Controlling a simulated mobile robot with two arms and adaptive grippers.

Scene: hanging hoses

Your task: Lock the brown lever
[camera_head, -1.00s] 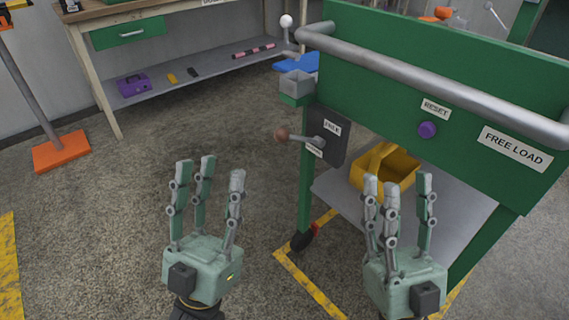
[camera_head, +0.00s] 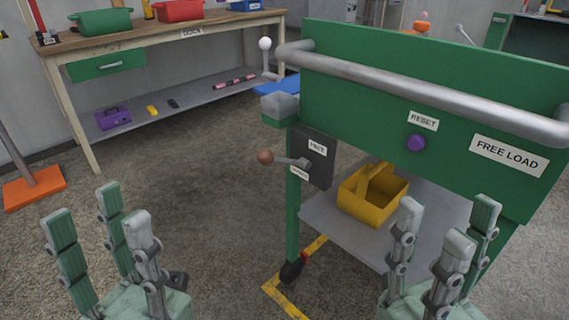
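The brown lever (camera_head: 266,157) is a brown ball knob on a short grey arm, sticking out to the left from a dark plate (camera_head: 317,158) on the side of the green cart. The plate has small white labels above and below the lever's pivot; their text is hard to read. My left gripper (camera_head: 105,235) is open and empty at the lower left, apart from the lever. My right gripper (camera_head: 445,245) is open and empty at the lower right, in front of the cart's lower shelf. Neither gripper touches the lever.
The green cart (camera_head: 350,60) has a grey handlebar (camera_head: 420,83), a purple RESET button (camera_head: 416,143) and a FREE LOAD label. A yellow bin (camera_head: 372,195) sits on its lower shelf. A white ball knob (camera_head: 265,44) rises behind. A workbench (camera_head: 160,38) stands back left. The floor left of the cart is clear.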

